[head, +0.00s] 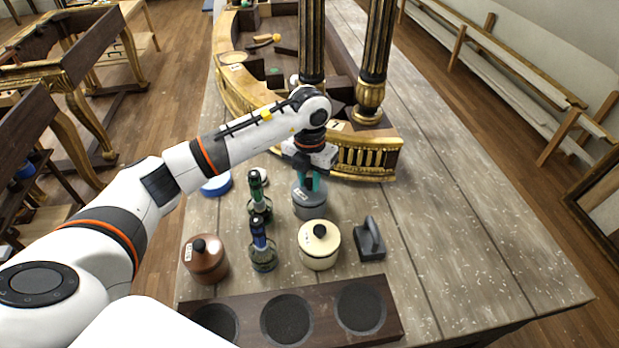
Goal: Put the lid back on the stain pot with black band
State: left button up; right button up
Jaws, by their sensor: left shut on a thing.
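My left gripper (309,180) reaches down from the left arm in the middle of the table. Its teal fingertips are shut on the grey lid (301,189) at the top of a grey pot (310,209). I cannot tell whether the lid sits fully on the pot or just above it, and no black band shows clearly from here. A cream pot (319,256) with a black-knobbed lid stands in front of it. A brown pot (206,263) with a black knob stands at the left. My right gripper is not in view.
A grey handled block (369,241) lies at right. A dark rack (384,290) with round recesses is in front. The gilt console (366,158) stands behind. The table's right side is clear.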

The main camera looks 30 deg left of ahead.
pick_arm(q)
jog(key=o, duration=1.5)
jog(key=shift+r+p, duration=2.2)
jog(key=shift+r, duration=1.35)
jog(key=shift+c, duration=0.4)
grip_shut()
